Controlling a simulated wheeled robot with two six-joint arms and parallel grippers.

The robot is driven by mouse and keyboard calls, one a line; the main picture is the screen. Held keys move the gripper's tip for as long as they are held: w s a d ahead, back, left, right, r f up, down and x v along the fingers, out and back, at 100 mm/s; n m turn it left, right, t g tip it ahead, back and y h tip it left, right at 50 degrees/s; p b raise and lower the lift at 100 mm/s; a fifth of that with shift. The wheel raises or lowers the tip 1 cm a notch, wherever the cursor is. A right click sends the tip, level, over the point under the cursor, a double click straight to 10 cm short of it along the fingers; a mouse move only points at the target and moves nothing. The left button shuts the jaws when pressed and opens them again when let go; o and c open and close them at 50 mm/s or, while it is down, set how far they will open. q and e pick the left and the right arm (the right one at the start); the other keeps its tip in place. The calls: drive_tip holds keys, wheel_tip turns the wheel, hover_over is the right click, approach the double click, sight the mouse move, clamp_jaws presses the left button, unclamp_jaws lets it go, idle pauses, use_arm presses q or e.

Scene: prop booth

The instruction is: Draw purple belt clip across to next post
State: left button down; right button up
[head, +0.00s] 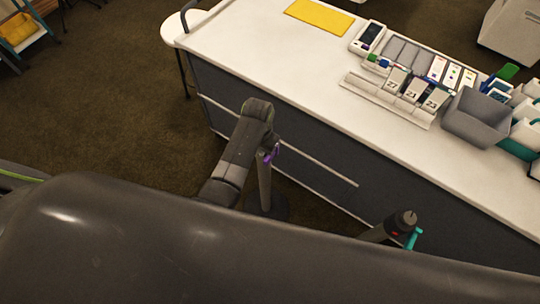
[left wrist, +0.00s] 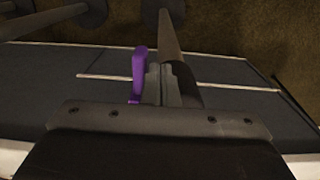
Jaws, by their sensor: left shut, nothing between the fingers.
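The purple belt clip (head: 273,153) is at the upper part of a grey post (head: 265,185) beside the counter. My left gripper (head: 268,147) is at the top of this post, close to the clip; the arm partly hides the spot. In the left wrist view the gripper (left wrist: 157,72) is shut with nothing between its fingers. The purple clip (left wrist: 138,75) stands just left of the fingers, and the post (left wrist: 170,35) runs behind them. I cannot tell whether they touch. Another post (head: 376,234) with a teal clip (head: 413,238) stands to the right. My right gripper is out of view.
A white-topped counter (head: 270,50) with dark side panels runs behind the posts. It bears a yellow mat (head: 319,15), a card rack (head: 388,100) and a grey bin (head: 474,118). Brown carpet (head: 90,110) is open at the left.

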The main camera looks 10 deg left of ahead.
use_arm(q)
wheel_tip(320, 180, down, 4)
drive_tip(key=shift+r+b, duration=0.1)
drive_tip(key=shift+b, duration=0.95)
